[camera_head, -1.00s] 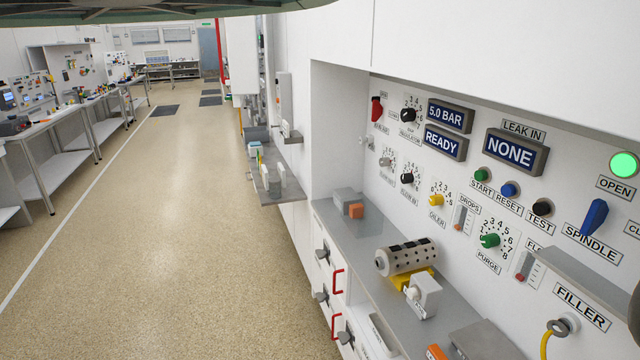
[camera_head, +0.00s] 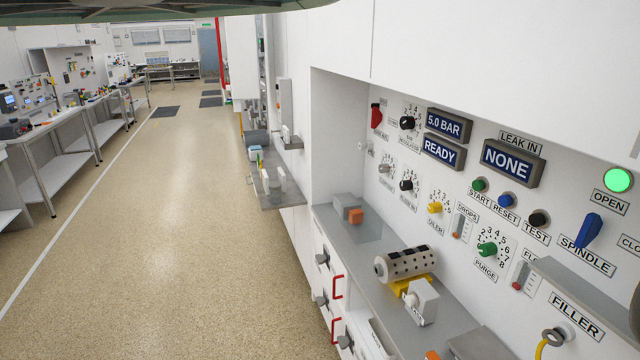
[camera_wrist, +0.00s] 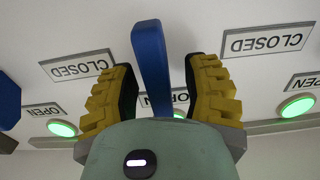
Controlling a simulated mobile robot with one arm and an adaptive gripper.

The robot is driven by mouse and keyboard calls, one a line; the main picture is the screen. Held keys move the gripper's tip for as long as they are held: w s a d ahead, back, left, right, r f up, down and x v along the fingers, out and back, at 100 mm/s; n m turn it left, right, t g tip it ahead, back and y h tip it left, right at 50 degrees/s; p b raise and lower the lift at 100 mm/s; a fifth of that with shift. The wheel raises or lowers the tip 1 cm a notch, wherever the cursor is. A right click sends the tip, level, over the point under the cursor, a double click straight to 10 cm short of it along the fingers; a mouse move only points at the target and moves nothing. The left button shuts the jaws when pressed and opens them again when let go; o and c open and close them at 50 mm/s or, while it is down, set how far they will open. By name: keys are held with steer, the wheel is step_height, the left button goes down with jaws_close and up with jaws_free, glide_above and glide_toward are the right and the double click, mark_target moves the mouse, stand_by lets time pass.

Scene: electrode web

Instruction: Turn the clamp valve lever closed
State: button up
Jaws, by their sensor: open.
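In the wrist view a blue lever (camera_wrist: 152,70) stands between the two yellow fingers of my gripper (camera_wrist: 163,85). The gripper is open, with gaps on both sides of the lever; the right gap looks wider. The lever's base is hidden behind the gripper body, and no name plate for it shows, so I cannot tell from a label that it is the clamp valve. Upside-down CLOSED labels (camera_wrist: 75,65) show on both sides. An OPEN label (camera_wrist: 180,97), partly covered, and a lit green lamp (camera_wrist: 180,114) lie behind the fingers. My gripper is outside the head view.
The head view shows another blue lever marked SPINDLE (camera_head: 588,231) under a lit green OPEN lamp (camera_head: 618,180). A grey ledge (camera_head: 585,290) juts out below it. The bench (camera_head: 385,270) holds a perforated cylinder (camera_head: 405,262). Another blue part (camera_wrist: 8,102) edges the wrist view's left.

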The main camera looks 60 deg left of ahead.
steer(key=shift+o, duration=0.2)
steer(key=shift+w, duration=0.1)
jaws_close()
stand_by(0.4)
steer(key=shift+f, duration=0.1)
